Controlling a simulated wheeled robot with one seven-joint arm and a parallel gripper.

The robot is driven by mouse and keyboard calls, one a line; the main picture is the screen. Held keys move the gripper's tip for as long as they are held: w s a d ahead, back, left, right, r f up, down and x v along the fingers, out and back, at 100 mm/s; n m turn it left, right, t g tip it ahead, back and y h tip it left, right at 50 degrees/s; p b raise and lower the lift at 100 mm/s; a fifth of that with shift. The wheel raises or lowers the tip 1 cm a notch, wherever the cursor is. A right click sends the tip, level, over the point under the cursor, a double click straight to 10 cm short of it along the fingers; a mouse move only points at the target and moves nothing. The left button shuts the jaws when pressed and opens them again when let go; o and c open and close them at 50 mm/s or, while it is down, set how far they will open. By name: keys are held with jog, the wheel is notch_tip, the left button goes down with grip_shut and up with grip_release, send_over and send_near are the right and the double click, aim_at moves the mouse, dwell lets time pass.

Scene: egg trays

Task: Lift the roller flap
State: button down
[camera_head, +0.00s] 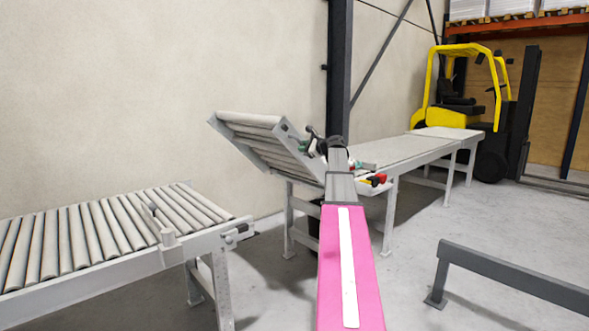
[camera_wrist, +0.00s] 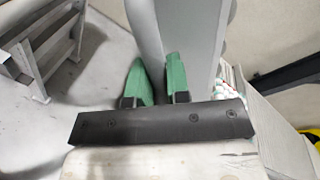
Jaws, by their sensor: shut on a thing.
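The roller flap (camera_head: 262,142) is a grey frame with rollers. It is tilted up, its left end raised above the gap between the two conveyors. My gripper (camera_head: 312,143) is at the flap's right side, partly hidden by my pink and grey arm. In the wrist view, my gripper (camera_wrist: 159,82) has green fingers shut on a grey edge of the roller flap (camera_wrist: 172,30). The exact contact between the fingertips is hard to see.
A roller conveyor (camera_head: 110,235) stands at the left, with a floor gap before the flap's conveyor (camera_head: 405,152). A low dark rail (camera_head: 510,272) is at the right. A yellow forklift (camera_head: 470,100) stands at the back, and a dark post (camera_head: 340,70) is behind the flap.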

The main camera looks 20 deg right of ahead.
jog(key=w+d+r+m, duration=0.3)
jog(key=d+r, duration=0.4)
jog(key=d, duration=0.3)
jog(key=w+d+r+m+y, duration=0.1)
jog(key=w+d+r+m, duration=0.1)
jog(key=w+d+r, duration=0.2)
jog(key=d+r, duration=0.3)
jog(key=d, duration=0.3)
jog(key=shift+w+d+m+y, duration=0.3)
jog(key=shift+d+m, duration=0.1)
jog(key=c, duration=1.1)
grip_release()
jog(key=f+v, duration=0.1)
jog(key=v, duration=1)
jog(key=shift+r+t, duration=0.3)
